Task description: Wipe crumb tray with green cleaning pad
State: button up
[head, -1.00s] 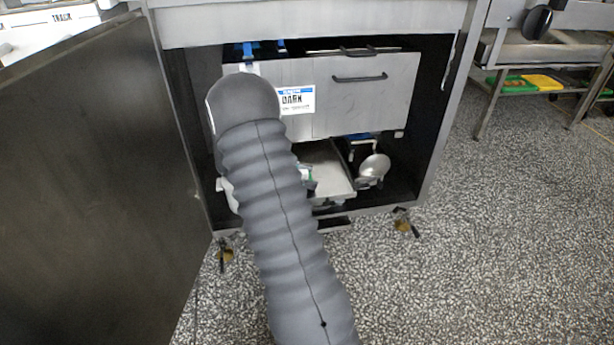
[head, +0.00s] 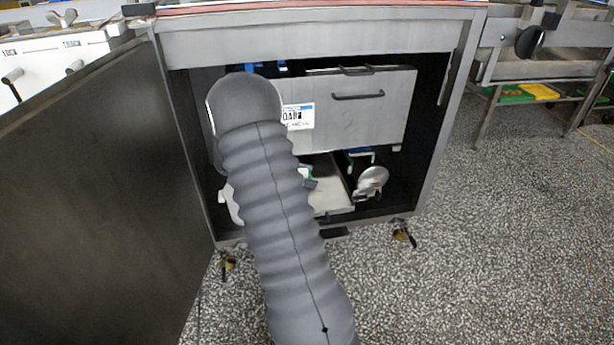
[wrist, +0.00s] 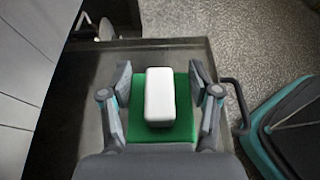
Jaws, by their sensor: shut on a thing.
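The green cleaning pad (wrist: 180,132), with a white block grip (wrist: 160,95) on top, is between the fingers of my gripper (wrist: 161,80) in the wrist view. My gripper is shut on it. A grey metal tray (wrist: 82,105), apparently the crumb tray, lies under the pad, with a dark handle (wrist: 235,105) at its right side. I cannot tell whether the pad touches it. In the head view the crumb tray (head: 335,198) shows low inside the open cabinet, partly hidden behind my arm. A small part of my gripper (head: 307,178) shows beside the arm.
A drawer front (head: 350,110) with a handle hangs above the tray. A round metal object (head: 371,182) stands right of the tray. The open cabinet door (head: 90,190) fills the left. A teal-edged dark object (wrist: 285,125) is at right in the wrist view. Speckled floor (head: 500,250) is clear at right.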

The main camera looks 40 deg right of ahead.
jog(key=shift+r+p, duration=1.3)
jog(key=shift+r, duration=0.2)
